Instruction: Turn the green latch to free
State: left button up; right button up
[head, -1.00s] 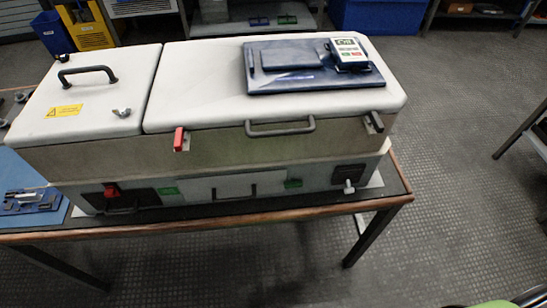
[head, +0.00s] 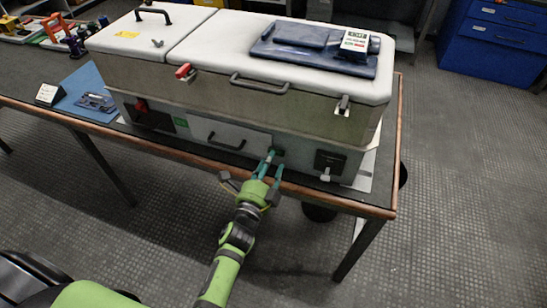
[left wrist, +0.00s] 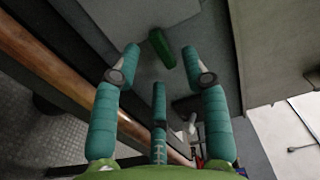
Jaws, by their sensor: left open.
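A green latch (left wrist: 161,47) is on the grey front panel of the cabinet, near the top middle of the left wrist view. My left gripper (left wrist: 160,64) has teal fingers spread on both sides of it, with a third finger below. The gripper is open with nothing between the fingers' pads; I cannot tell whether any tip touches the latch. In the head view the left gripper (head: 269,161) is at the lower front panel, right of the drawer handle, and mostly hides this latch. Another green latch (head: 181,122) shows farther left on the panel. My right gripper is not in view.
A red clasp (head: 184,71) and a grey clasp (head: 343,104) are above the panel. A white knob (head: 326,174) is right of the gripper. The wooden table edge (head: 350,207) runs below.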

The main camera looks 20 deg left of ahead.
pick_arm(q)
jog(key=shift+w, duration=1.4)
jog(key=shift+d, duration=0.1)
grip_shut()
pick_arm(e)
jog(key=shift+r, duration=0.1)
